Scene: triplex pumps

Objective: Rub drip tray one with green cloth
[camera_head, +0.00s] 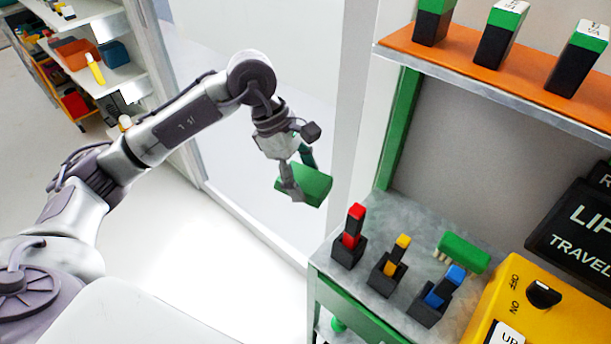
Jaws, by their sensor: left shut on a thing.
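My left gripper (298,184) is at the middle of the head view, pointing down, with its fingers shut on a green cloth (311,186). The cloth looks like a folded flat block and is held in the air, apart from any surface. It hangs left of the grey bench and in front of the pale wall. I cannot pick out drip tray one in this view. My right gripper is not in view.
The grey bench (412,222) holds red, yellow and blue-topped pieces in black holders and a green brush (463,252). A yellow control box (545,305) stands at the right. An orange-topped shelf (480,62) holds several dark blocks. White shelves stand at upper left.

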